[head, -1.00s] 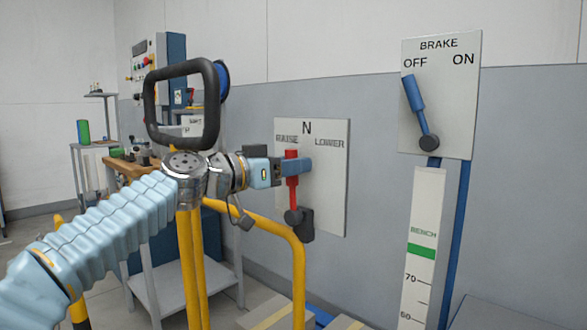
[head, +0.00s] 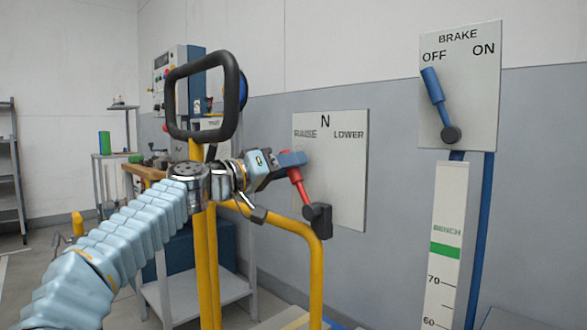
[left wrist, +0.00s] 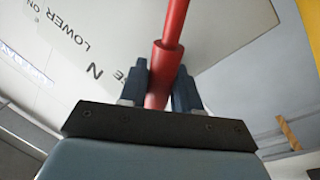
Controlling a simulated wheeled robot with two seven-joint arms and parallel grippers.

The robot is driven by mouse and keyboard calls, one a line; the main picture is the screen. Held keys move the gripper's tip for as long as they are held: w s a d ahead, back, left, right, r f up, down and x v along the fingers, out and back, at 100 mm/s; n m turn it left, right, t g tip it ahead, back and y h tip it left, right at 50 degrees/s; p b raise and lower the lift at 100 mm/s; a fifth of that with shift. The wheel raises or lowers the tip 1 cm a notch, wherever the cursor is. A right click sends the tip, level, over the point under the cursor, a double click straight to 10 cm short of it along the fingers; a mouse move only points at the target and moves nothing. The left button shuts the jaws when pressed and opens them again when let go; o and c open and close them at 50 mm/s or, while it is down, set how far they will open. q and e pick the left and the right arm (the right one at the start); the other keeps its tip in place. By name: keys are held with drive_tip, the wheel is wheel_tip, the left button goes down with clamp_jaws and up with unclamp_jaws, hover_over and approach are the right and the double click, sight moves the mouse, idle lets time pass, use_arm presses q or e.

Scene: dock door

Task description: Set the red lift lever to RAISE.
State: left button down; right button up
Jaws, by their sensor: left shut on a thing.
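The red lift lever (head: 300,187) rises from a dark pivot (head: 318,215) in front of a grey plate (head: 345,185) marked RAISE, N and LOWER. The lever leans to the left, toward the RAISE side. My left gripper (head: 291,160) is shut on the lever's upper end and partly hides it. In the left wrist view the red lever (left wrist: 165,75) stands between the two dark fingers (left wrist: 160,88). My right gripper is not in view.
A brake plate (head: 475,85) with a blue lever (head: 433,88) at OFF is on the right. Below it is a white scale (head: 447,205) with a green band (head: 445,251). Yellow rails (head: 317,270) stand below my left arm. A workbench (head: 143,172) is behind.

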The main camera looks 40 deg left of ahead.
use_arm(q)
drive_tip(key=shift+a, duration=0.1)
idle(0.3)
drive_tip(key=c, duration=0.9)
unclamp_jaws()
drive_tip(key=shift+c, duration=0.2)
drive_tip(key=v, duration=1.3)
drive_tip(key=shift+s+f, duration=0.25)
drive_tip(key=shift+s, duration=0.1)
drive_tip(key=shift+a, duration=0.15)
